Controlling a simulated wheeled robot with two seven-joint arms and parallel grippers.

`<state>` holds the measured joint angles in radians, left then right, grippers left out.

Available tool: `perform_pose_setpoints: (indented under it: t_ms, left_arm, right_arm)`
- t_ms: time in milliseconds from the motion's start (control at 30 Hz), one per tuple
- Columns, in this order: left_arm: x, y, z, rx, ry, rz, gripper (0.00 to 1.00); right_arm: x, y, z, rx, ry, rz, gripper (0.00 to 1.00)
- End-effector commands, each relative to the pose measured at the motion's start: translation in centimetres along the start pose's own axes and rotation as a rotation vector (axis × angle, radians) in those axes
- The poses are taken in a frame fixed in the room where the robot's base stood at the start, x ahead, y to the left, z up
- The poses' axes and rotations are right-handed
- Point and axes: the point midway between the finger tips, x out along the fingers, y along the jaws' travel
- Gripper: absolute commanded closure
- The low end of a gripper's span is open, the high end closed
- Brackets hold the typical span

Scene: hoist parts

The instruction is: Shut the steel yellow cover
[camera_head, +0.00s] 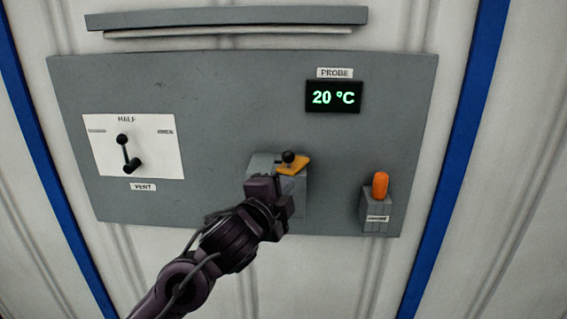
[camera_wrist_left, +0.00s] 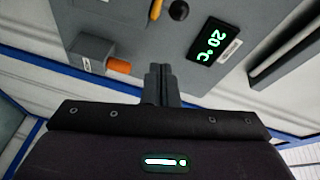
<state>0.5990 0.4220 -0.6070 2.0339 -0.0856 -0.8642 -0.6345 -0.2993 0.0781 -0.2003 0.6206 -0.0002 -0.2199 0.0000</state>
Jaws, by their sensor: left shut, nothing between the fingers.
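The yellow cover (camera_head: 296,167) is a small yellow-orange plate at the top of a grey box (camera_head: 302,205) on the panel, with a black ball knob (camera_head: 288,156) beside it. In the left wrist view the yellow piece (camera_wrist_left: 155,10) and the black knob (camera_wrist_left: 179,10) show at the top edge. My left gripper (camera_head: 284,190) is shut and empty, just below the yellow piece in the head view, and hides part of the box. Its closed fingers (camera_wrist_left: 160,78) show in the left wrist view. I cannot tell whether they touch the box. My right gripper is not in view.
The grey panel (camera_head: 220,120) carries a vent lever (camera_head: 128,155) on a white plate, a probe display (camera_head: 333,97) reading 20 °C, and an orange handle (camera_head: 380,185) on a grey block to the right. A grey ledge (camera_head: 225,17) juts out above.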

Motion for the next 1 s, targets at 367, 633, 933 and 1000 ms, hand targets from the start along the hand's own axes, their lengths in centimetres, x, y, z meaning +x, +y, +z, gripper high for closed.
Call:
perform_pose_setpoints:
  t_ms: [367, 633, 933, 1000]
  left_arm:
    - [2.4, -2.3, -1.8, 0.045, 0.022, -0.028, 1.0]
    - [7.9, -2.5, -1.9, 0.043, 0.023, -0.028, 1.0]
    - [9.7, -2.4, 1.3, 0.046, 0.021, -0.027, 1.0]
    - [9.8, -2.4, 1.8, 0.045, 0.022, -0.028, 1.0]
  right_arm:
    - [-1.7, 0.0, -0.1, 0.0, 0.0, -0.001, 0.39]
    - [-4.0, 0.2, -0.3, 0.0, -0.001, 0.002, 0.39]
    - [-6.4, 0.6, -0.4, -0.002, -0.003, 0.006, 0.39]
    - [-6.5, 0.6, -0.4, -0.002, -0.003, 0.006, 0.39]
